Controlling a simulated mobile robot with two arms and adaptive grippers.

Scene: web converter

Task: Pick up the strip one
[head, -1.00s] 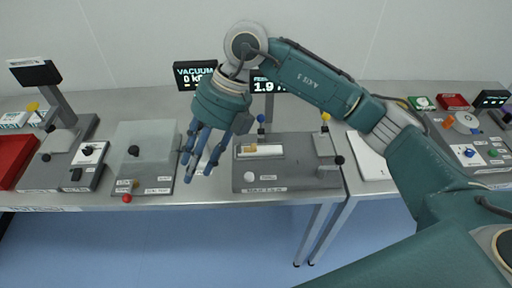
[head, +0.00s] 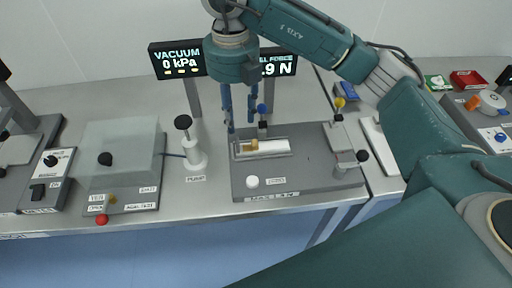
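A pale strip with a tan piece (head: 254,146) near its left end lies in a white bed (head: 278,147) on the grey tester plate (head: 300,175). I cannot tell exactly where the strip ends and the bed begins. My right gripper (head: 240,126) points down just behind and above the left end of the bed. Its blue fingers are apart, with nothing seen between them. Whether the fingertips touch anything is unclear. My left gripper is not in view.
A white pump with a black knob (head: 184,124) stands left of the tester. A clear-lidded box (head: 122,150) is further left. The vacuum display (head: 180,61) reads 0 kPa. A blue-knobbed post (head: 262,110) stands close to the gripper; a lever with a black ball (head: 362,156) is at right.

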